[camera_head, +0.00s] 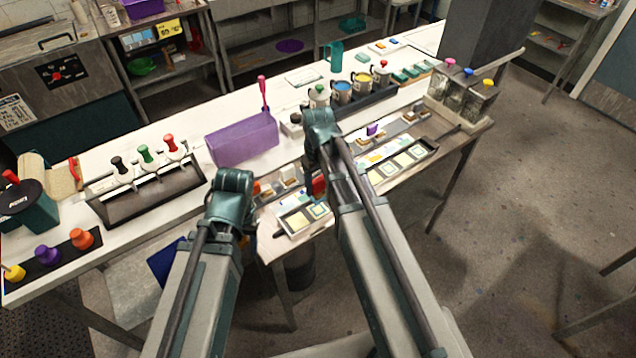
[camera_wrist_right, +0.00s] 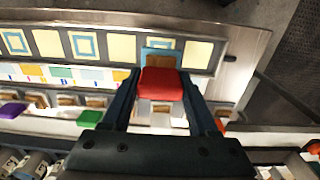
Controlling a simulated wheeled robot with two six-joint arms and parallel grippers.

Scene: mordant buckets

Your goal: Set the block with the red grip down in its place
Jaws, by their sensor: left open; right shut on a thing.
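My right gripper (camera_wrist_right: 160,98) is shut on the block with the red grip (camera_wrist_right: 160,84). The red grip sits between its fingers; most of the block below is hidden. In the right wrist view, the grip overlaps the near edge of a blue-outlined square on the tray of cream squares (camera_wrist_right: 103,50), near the tray's end. I cannot tell whether the block touches the tray. In the head view a bit of the red grip (camera_head: 319,186) shows beside my right gripper. My left gripper (camera_head: 247,232) is open at the bench's front edge; its fingers are mostly hidden.
A row of blocks, including one with a purple grip (camera_wrist_right: 12,111) and one with a green grip (camera_wrist_right: 89,117), stands behind the tray. A purple box (camera_head: 243,140), a rack of stamps (camera_head: 150,190) and a tray of mugs (camera_head: 375,100) stand further back. The floor at right is clear.

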